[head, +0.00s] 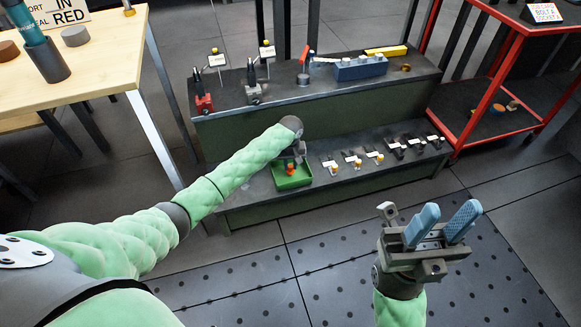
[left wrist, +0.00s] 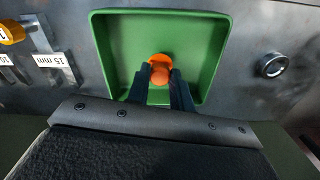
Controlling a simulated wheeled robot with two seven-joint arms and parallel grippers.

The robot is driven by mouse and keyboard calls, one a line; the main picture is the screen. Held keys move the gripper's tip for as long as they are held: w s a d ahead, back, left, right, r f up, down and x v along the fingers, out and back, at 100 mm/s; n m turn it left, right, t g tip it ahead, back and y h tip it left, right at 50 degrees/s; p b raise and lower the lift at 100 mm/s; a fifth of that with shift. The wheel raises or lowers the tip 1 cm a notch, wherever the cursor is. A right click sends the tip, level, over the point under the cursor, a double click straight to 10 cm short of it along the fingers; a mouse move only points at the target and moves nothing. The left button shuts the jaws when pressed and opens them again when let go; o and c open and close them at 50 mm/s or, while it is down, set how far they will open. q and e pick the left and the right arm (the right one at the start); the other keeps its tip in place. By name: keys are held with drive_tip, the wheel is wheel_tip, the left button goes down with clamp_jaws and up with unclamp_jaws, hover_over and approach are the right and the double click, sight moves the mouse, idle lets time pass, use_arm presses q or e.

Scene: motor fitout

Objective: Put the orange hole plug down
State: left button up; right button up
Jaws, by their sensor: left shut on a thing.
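The orange hole plug (left wrist: 159,70) is between the fingertips of my left gripper (left wrist: 160,82), over the green tray (left wrist: 217,60) in the left wrist view. In the head view the plug (head: 290,169) shows as a small orange spot within the outline of the green tray (head: 294,183), just below my left gripper (head: 291,160). I cannot tell whether the plug touches the tray floor. The rest of the tray looks empty. My right gripper (head: 437,228) is open and empty, with blue fingers apart, above the dark perforated floor mat.
Several labelled small parts (head: 352,158) lie on the lower shelf right of the tray. A blue block (head: 360,68) and clamps (head: 253,82) stand on the upper shelf. A red cart (head: 481,82) is at right, a wooden table (head: 100,58) at left.

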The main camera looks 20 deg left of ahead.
use_arm(q)
drive_tip(key=shift+f, duration=0.25)
drive_tip(key=shift+f, duration=0.1)
drive_tip(key=o, duration=0.9)
drive_tip(key=shift+o, duration=0.2)
